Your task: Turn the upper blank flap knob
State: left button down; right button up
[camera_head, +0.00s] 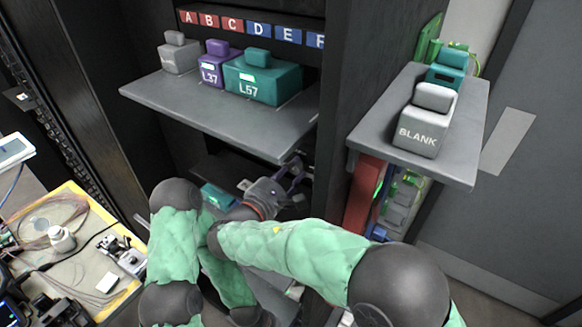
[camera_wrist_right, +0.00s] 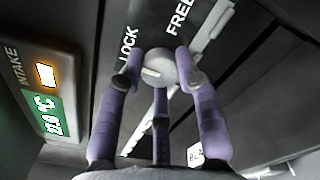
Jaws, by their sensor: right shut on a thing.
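In the right wrist view, a round light grey knob (camera_wrist_right: 160,66) sits on a dark panel between the words LOCK and FREE. Its pale pointer mark lies across its face. The purple fingers of my right gripper (camera_wrist_right: 158,74) are closed around the knob's rim. In the head view my right gripper (camera_head: 290,182) reaches in below the grey shelf, beside the dark cabinet post. The knob itself cannot be made out there. My left gripper is not in view.
A grey shelf (camera_head: 190,106) above the gripper holds grey, purple L37 and teal L57 blocks. A side shelf (camera_head: 371,136) at right carries a BLANK block (camera_head: 421,134). An INTAKE display (camera_wrist_right: 45,100) is left of the knob. A yellow bench (camera_head: 75,193) stands at lower left.

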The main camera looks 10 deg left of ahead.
dwell(0.3)
jog(key=o, duration=1.1)
jog(key=shift+o, duration=0.2)
